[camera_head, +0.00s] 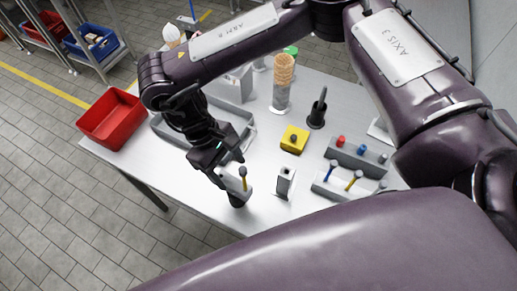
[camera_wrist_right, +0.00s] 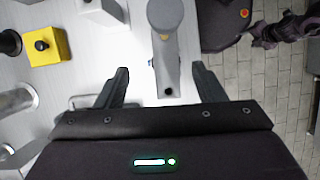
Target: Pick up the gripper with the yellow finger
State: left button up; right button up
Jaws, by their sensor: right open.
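My right gripper (camera_head: 230,173) is open above the front part of the table. Just below it a pale grey tool (camera_head: 234,186) with a yellow finger and a dark knob (camera_head: 243,171) stands on a dark base (camera_head: 237,201). In the right wrist view the open jaws (camera_wrist_right: 160,71) lie on either side of a grey tool body (camera_wrist_right: 166,60), with gaps on both sides. A small orange spot and a bit of blue show on it. A second yellow finger (camera_head: 353,181) and a blue finger (camera_head: 330,170) stand in a grey rack (camera_head: 345,193). My left gripper cannot be made out.
A grey slotted block (camera_head: 286,181) stands close right of the right gripper. A yellow block (camera_head: 295,139), a black holder (camera_head: 317,115) and stacked cones (camera_head: 283,83) stand behind. A red bin (camera_head: 112,119) sits at the table's left edge. Bare table lies around the slotted block.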

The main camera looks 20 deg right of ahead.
aim_at(232, 182)
jog(key=f, duration=0.2)
jog(key=s+a+f+p, duration=0.1)
jog(key=shift+a+f, duration=0.1)
jog(key=shift+f, duration=0.1)
jog(key=x, duration=0.2)
jog(key=p+x, duration=0.1)
jog(key=x, duration=0.1)
jog(key=shift+w+d, duration=0.2)
jog(key=shift+d, duration=0.2)
jog(key=shift+a, duration=0.1)
jog(key=shift+c, duration=1.9)
pick_arm(q)
jog(key=a, duration=0.1)
jog(key=a+r, duration=0.1)
jog(key=a, duration=0.1)
jog(key=a+r, duration=0.1)
jog(key=shift+a, duration=0.15)
pick_arm(e)
jog(key=c, duration=0.9)
